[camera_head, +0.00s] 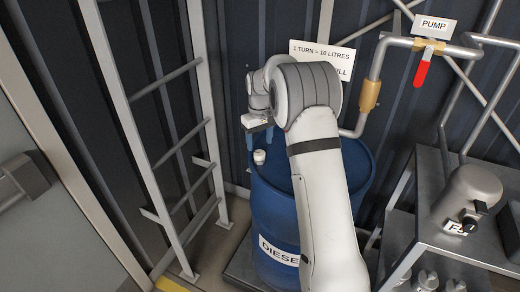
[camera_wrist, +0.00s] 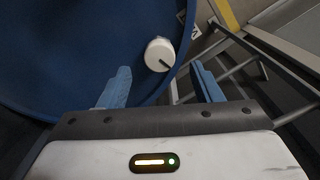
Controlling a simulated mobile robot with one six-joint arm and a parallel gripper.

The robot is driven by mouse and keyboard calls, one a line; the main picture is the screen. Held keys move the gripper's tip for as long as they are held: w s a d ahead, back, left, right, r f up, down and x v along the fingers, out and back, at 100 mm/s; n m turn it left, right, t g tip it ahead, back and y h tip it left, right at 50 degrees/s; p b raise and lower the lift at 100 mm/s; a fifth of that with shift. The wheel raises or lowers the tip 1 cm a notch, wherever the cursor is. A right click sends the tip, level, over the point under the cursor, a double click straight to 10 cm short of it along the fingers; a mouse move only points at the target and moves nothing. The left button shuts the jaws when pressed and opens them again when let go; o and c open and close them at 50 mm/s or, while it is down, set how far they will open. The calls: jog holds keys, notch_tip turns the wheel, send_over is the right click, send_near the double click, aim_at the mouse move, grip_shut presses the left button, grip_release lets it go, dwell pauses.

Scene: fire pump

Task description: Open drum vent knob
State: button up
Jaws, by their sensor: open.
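The drum vent knob (camera_head: 259,157) is a small white round cap on top of the blue diesel drum (camera_head: 276,222), near the rim at its left. It also shows in the wrist view (camera_wrist: 160,55), with a dark line across its edge. My gripper (camera_head: 260,140) is just above the knob in the head view. In the wrist view its two blue fingers (camera_wrist: 162,80) are spread apart and empty, with the knob beyond them and roughly between their lines. My arm hides much of the drum top and part of the DIESEL label.
A grey ladder (camera_head: 165,160) stands close left of the drum. A pipe (camera_head: 374,85) comes down behind the drum, with a red pump lever (camera_head: 421,74) at upper right. A metal bench (camera_head: 465,245) with equipment stands at right. A sign hangs behind my arm.

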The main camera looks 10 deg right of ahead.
aim_at(260, 153)
jog(key=shift+r, duration=1.6)
